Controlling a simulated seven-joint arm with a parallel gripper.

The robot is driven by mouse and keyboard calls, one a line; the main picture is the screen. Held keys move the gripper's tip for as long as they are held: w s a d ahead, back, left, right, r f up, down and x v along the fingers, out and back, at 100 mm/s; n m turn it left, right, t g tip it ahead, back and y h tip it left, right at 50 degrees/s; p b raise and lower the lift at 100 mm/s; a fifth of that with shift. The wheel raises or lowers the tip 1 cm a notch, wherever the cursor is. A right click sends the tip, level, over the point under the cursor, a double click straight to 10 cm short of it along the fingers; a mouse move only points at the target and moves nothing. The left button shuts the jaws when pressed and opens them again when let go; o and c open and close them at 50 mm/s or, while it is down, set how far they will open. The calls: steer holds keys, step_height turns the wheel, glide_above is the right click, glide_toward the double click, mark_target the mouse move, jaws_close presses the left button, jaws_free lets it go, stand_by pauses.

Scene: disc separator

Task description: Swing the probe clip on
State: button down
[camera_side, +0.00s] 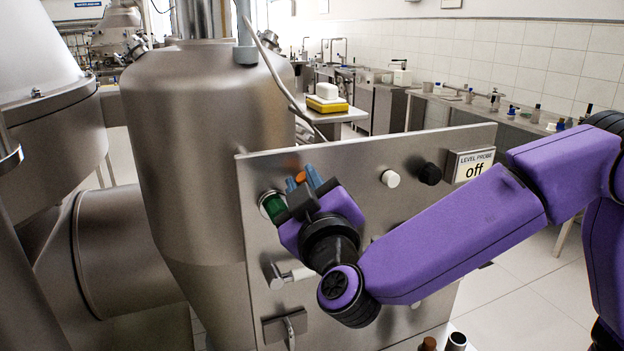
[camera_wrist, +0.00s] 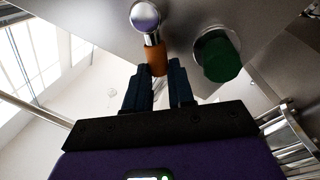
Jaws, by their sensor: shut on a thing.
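An orange handle on a bright metal stem with a ball end (camera_wrist: 158,57) sticks out from the panel in the wrist view. My gripper (camera_wrist: 156,75) is shut on the end of this orange handle. In the side view the orange handle (camera_side: 300,177) shows between the blue fingertips of my gripper (camera_side: 303,180), near the panel's upper left. A sign on the panel (camera_side: 473,165) reads "LEVEL PROBE off". No label marks the probe clip, so I cannot tell for certain that the held handle is it.
A green knob (camera_side: 272,206) sits close beside my fingers; it also shows in the wrist view (camera_wrist: 220,60). The metal panel (camera_side: 340,158) carries a white knob (camera_side: 390,178), a black knob (camera_side: 429,174) and a white-handled lever (camera_side: 293,274). A large steel vessel (camera_side: 205,150) stands behind the panel.

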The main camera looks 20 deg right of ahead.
steer(key=shift+a+f+n, duration=0.25)
steer(key=shift+f+n, duration=0.05)
steer(key=shift+n, duration=0.5)
steer(key=c, duration=1)
jaws_free()
steer(key=shift+o, duration=0.2)
